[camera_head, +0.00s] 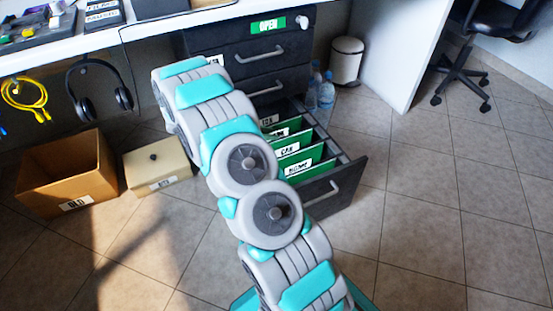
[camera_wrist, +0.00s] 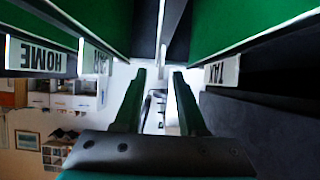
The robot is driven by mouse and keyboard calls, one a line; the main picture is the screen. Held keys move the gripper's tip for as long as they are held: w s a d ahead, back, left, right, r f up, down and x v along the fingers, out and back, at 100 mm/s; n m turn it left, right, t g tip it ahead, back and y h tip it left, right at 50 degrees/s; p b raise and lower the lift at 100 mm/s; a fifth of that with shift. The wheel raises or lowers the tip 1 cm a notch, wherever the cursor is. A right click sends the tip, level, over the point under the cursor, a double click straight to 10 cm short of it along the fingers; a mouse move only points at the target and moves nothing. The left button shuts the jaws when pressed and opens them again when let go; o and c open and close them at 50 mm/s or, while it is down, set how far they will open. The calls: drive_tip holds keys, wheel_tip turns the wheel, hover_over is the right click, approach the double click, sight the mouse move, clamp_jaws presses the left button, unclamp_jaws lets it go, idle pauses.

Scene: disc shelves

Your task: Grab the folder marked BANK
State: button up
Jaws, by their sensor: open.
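Green folders stand in the open drawer (camera_head: 335,190). In the head view their labels read TAX (camera_head: 267,121), CAR (camera_head: 288,150) and HOME (camera_head: 298,169), front one last. Another folder (camera_head: 279,133) stands between TAX and CAR; its label is partly hidden and I cannot read it. The wrist view is upside down and shows HOME (camera_wrist: 40,57), CAR (camera_wrist: 95,60) and TAX (camera_wrist: 222,72). My gripper (camera_wrist: 160,73) is open. A thin pale folder edge (camera_wrist: 161,30) lines up with the gap between its fingers. My arm hides the gripper in the head view.
Closed drawers sit above the open one, the upper marked OPEN (camera_head: 268,26). A cardboard box (camera_head: 65,175) marked OLD and a beige box (camera_head: 157,165) stand on the floor at left. Bottles (camera_head: 326,92) and a bin (camera_head: 347,60) stand behind the drawer.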

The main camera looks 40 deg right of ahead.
sight(277, 132)
drive_tip(key=shift+x, duration=1.7)
drive_tip(key=shift+r, duration=0.1)
drive_tip(key=shift+c, duration=0.3)
clamp_jaws()
